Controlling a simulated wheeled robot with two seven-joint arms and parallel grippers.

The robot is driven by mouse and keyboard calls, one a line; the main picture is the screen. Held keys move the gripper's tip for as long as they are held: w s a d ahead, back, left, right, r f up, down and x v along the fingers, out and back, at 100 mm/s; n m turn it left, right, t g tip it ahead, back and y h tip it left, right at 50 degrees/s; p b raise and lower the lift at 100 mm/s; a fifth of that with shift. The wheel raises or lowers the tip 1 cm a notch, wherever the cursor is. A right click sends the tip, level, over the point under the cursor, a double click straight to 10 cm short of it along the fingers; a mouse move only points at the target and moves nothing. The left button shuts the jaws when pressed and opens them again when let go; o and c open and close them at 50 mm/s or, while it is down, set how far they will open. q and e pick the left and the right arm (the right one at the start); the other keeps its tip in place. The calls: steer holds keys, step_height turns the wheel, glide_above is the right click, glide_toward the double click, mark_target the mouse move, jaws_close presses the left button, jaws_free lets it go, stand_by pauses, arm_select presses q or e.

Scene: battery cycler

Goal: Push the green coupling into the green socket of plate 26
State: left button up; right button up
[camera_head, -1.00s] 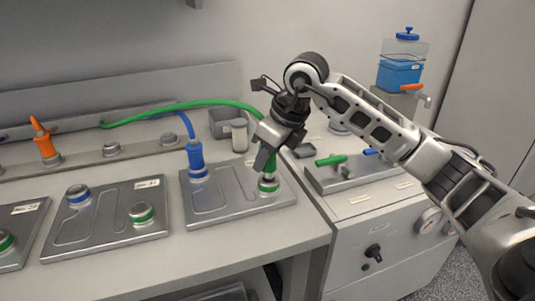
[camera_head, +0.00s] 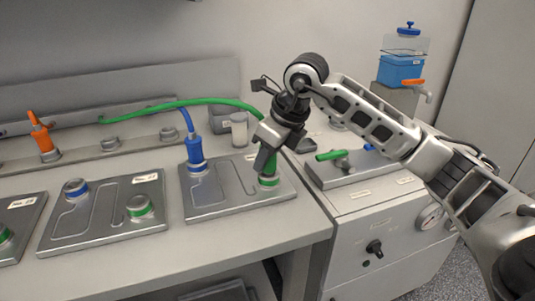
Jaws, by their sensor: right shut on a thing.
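My right gripper (camera_head: 264,158) is shut on the green coupling (camera_head: 271,166) at the end of the green hose (camera_head: 210,101). The coupling stands about upright on the green-ringed socket (camera_head: 268,182), at the right end of the rightmost plate (camera_head: 225,207). No clear gap shows between coupling and socket, but I cannot tell how deep it sits. The plate's label is mostly hidden behind the gripper. The blue coupling (camera_head: 195,152) stands in the blue socket of the same plate. My left gripper is not in view.
A plate with free blue and green sockets (camera_head: 105,220) lies to the left. An orange coupling (camera_head: 41,137) stands on the back rail. A valve block with a green handle (camera_head: 331,155) is at right.

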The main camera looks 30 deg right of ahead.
arm_select(q)
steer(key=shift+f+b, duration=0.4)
steer(key=shift+b, duration=0.1)
arm_select(e)
steer(key=shift+f, duration=0.55)
steer(key=o, duration=1.7)
steer(key=shift+c, duration=0.2)
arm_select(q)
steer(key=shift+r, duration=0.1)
arm_select(e)
steer(key=shift+r, duration=0.25)
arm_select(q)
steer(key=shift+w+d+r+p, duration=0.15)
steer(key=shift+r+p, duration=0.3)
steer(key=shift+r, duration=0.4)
arm_select(e)
steer(key=v, duration=1.5)
steer(key=shift+s+r, duration=0.2)
steer(key=shift+s, duration=0.05)
steer(key=shift+d, duration=0.1)
